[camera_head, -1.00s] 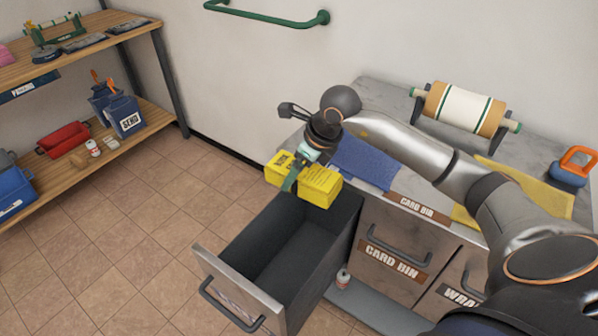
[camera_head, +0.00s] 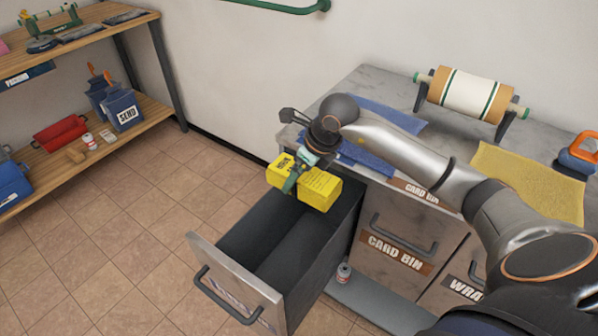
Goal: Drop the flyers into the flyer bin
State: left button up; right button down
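The flyers are a yellow block-like stack (camera_head: 320,189) with dark print on top. My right gripper (camera_head: 292,181), on the arm from the right, is shut on the stack, its green fingers around the middle. The stack hangs over the back part of an open, empty-looking grey drawer (camera_head: 233,265). It seems to be about at the drawer's rim height. The label on the drawer's front is foreshortened and not readable. My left gripper is not in view.
A grey counter (camera_head: 375,82) carries blue sheets, a yellow sheet (camera_head: 525,180) and a paper roll (camera_head: 465,97). A shut drawer labelled CARD BIN (camera_head: 395,252) is to the right. Shelves are at left; the floor between is clear.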

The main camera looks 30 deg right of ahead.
jog(key=shift+c, duration=0.6)
grip_release()
jog(key=shift+o, duration=0.6)
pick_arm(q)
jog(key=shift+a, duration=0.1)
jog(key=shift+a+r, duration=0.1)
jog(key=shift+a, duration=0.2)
pick_arm(e)
jog(key=v, duration=1.2)
jog(key=shift+s+r, duration=0.15)
jog(key=shift+r, duration=0.15)
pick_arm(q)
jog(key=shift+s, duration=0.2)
pick_arm(e)
jog(key=shift+s, duration=0.1)
